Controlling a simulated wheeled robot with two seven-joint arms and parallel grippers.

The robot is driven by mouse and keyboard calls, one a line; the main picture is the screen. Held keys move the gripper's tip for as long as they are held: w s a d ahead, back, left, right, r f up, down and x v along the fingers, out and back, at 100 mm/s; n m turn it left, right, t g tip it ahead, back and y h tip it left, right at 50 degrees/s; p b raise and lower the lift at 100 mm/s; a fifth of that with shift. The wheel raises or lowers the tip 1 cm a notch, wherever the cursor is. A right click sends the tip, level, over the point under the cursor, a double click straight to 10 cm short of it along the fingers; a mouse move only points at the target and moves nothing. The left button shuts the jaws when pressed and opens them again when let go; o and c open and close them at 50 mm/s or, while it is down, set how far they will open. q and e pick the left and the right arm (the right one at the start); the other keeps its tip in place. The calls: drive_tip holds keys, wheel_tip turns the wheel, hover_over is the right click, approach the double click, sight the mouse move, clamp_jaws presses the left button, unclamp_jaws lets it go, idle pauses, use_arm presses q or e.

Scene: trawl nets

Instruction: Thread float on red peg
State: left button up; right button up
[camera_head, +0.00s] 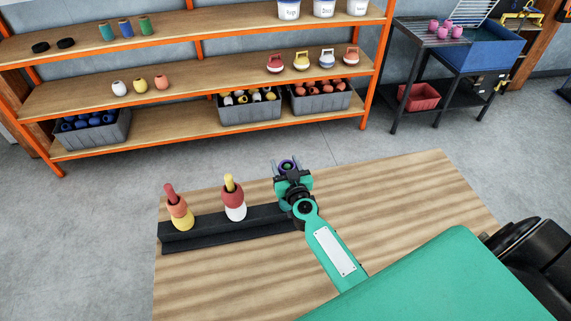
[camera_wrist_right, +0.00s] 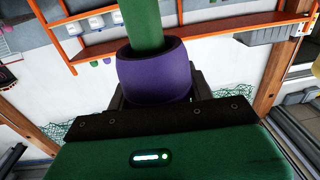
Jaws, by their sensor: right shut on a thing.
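The red peg (camera_head: 169,189) stands at the left end of a black rack (camera_head: 214,226). A red float (camera_head: 176,206) sits around it above a yellow float (camera_head: 182,220). The yellow peg (camera_head: 229,182) carries a dark red float (camera_head: 233,196) above a white float (camera_head: 236,212). My right gripper (camera_head: 287,168) is shut on a purple float (camera_wrist_right: 156,76), over the right part of the rack. In the right wrist view a green peg (camera_wrist_right: 144,28) passes through this float. My gripper and wrist hide the lower part of that peg. My left gripper is not in view.
The wooden table (camera_head: 410,190) is bare to the right of my gripper. Behind it stands an orange-framed shelf (camera_head: 190,85) with loose floats (camera_head: 140,86), grey bins (camera_head: 250,110) and spools. A dark cart (camera_head: 440,85) stands at the back right.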

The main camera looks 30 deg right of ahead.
sight(286, 161)
wheel_tip(286, 161, up, 4)
drive_tip(key=shift+f+p, duration=0.25)
drive_tip(key=shift+p, duration=0.75)
drive_tip(key=shift+r, duration=2.45)
